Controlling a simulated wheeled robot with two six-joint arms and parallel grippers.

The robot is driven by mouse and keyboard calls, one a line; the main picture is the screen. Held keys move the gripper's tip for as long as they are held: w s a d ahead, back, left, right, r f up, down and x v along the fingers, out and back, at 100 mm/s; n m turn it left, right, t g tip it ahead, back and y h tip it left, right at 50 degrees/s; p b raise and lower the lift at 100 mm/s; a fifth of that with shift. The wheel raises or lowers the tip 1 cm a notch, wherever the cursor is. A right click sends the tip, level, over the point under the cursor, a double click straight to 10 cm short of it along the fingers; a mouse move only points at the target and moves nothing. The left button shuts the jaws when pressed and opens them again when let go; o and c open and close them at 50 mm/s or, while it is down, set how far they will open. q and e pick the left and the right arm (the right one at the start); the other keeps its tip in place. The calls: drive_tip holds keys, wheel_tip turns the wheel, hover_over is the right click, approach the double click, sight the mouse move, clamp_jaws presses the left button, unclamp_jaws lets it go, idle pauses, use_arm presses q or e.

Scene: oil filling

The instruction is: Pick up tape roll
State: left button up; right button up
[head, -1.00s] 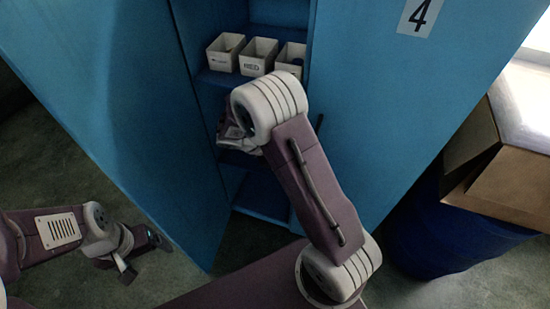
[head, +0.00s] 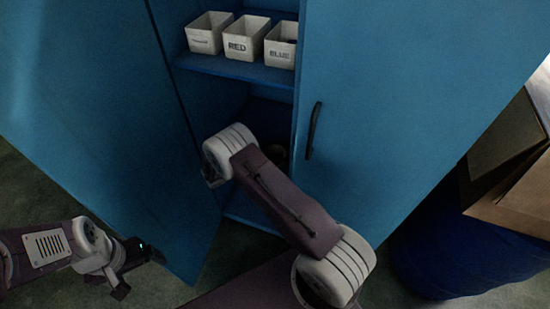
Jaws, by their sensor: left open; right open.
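I cannot make out a tape roll for certain. My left gripper (head: 130,268) is at the lower left, open and empty, outside the cabinet near the left door's lower edge.
A blue cabinet shelf (head: 232,69) holds white bins: a left bin (head: 207,38), one labelled RED (head: 242,45) and one labelled BLUE (head: 281,53). The right door (head: 420,110) has a dark handle (head: 313,130). A blue barrel (head: 450,250) and cardboard box (head: 515,195) stand at right.

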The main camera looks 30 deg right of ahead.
sight(281, 150)
drive_tip(key=b+x, duration=0.1)
drive_tip(key=x, duration=0.3)
drive_tip(key=shift+w+f+b, duration=0.1)
drive_tip(key=shift+f+b, duration=0.1)
drive_tip(key=shift+b, duration=0.1)
drive_tip(key=shift+w+d+f, duration=0.1)
drive_tip(key=shift+w+d, duration=0.05)
drive_tip(key=shift+d, duration=0.25)
drive_tip(key=shift+c, duration=0.9)
drive_tip(key=c, duration=1.2)
drive_tip(key=shift+o, duration=0.2)
wheel_tip(281, 150, up, 10)
drive_tip(key=p, duration=0.3)
